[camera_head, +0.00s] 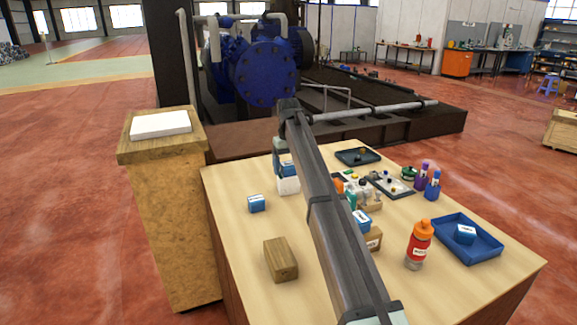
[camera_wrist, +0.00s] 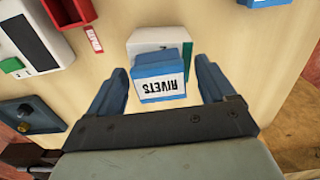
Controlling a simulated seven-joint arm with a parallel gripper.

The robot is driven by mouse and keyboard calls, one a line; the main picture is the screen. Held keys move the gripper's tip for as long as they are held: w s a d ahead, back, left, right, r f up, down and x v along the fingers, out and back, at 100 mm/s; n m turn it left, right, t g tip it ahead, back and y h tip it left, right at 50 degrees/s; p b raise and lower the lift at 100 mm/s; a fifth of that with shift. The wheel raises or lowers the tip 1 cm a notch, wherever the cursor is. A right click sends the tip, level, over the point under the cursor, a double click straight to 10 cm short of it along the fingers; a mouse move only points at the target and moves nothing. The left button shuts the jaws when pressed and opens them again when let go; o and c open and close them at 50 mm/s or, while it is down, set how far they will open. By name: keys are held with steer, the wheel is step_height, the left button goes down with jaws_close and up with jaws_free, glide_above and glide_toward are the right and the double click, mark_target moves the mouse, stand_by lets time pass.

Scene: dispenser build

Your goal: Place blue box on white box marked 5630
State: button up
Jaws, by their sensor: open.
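In the wrist view, a blue box (camera_wrist: 160,82) with a white RIVETS label sits between the two fingers of my gripper (camera_wrist: 160,68). My gripper is open, with a small gap visible on each side of the blue box. A white box (camera_wrist: 142,38) with a dark green side lies directly under the blue box, which appears to rest on it. In the head view, the blue box (camera_head: 289,169) is on top of the white box (camera_head: 288,186) near the table's far left edge. My gripper (camera_head: 278,160) is partly hidden there. No 5630 marking can be read.
Other blue boxes stand on the table (camera_head: 225,190), one at left (camera_head: 256,204) and one in a blue tray (camera_head: 490,252). A wooden block (camera_head: 281,260) and a red bottle (camera_head: 418,246) stand nearer. Small items crowd the middle, partly behind my arm.

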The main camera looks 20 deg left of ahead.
mark_target(289, 163)
steer(key=shift+r, duration=0.1)
step_height(289, 163, up, 12)
stand_by(0.7)
